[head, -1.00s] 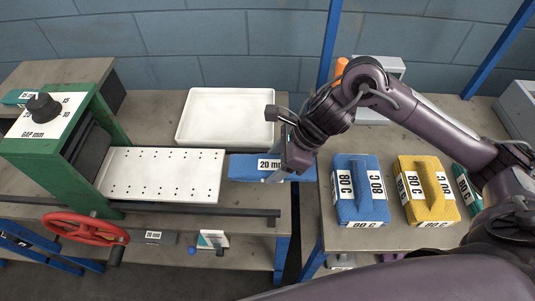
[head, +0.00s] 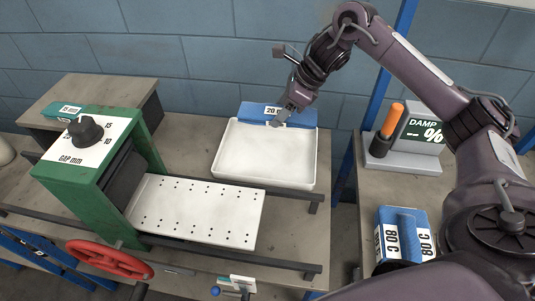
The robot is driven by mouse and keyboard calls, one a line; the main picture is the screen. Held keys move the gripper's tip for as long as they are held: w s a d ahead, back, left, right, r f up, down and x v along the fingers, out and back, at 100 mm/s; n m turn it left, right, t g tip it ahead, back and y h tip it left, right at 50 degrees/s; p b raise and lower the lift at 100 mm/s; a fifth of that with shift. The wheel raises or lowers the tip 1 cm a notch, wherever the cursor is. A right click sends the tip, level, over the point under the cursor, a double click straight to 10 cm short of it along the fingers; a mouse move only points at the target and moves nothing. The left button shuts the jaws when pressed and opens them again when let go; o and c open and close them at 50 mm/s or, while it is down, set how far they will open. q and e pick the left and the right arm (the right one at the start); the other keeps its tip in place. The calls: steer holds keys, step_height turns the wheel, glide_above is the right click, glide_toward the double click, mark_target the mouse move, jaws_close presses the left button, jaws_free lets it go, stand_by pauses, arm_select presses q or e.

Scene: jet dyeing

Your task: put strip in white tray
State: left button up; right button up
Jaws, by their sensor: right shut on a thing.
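The blue strip (head: 305,115) with a "20" label is held by my right gripper (head: 279,120) at the back edge of the white tray. The strip overlaps the tray's far rim in the picture; I cannot tell whether it touches the tray. The white tray (head: 264,182) lies on the table behind the perforated plate, and its visible floor is empty. My right gripper is shut on the strip, with the arm coming in from the right. My left gripper is not in view.
A green gap-setting machine (head: 78,176) with a black knob and red handwheel (head: 110,259) stands at left. Its perforated white plate (head: 196,210) lies in front of the tray. At right are a damp meter (head: 412,134) and a blue 80 C block (head: 402,228).

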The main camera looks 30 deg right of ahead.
glide_above(273, 162)
steer(key=s+d, duration=0.1)
steer(key=d, duration=0.1)
steer(key=f, duration=1.2)
steer(key=shift+a+f+p, duration=0.1)
steer(key=shift+a+p, duration=0.15)
steer(key=shift+p, duration=0.1)
step_height(273, 162, down, 5)
steer(key=shift+r+p, duration=0.1)
steer(key=shift+p, duration=0.3)
steer(key=shift+f, duration=0.2)
steer(key=shift+f, duration=0.15)
steer(key=o, duration=1.1)
steer(key=shift+o, duration=0.2)
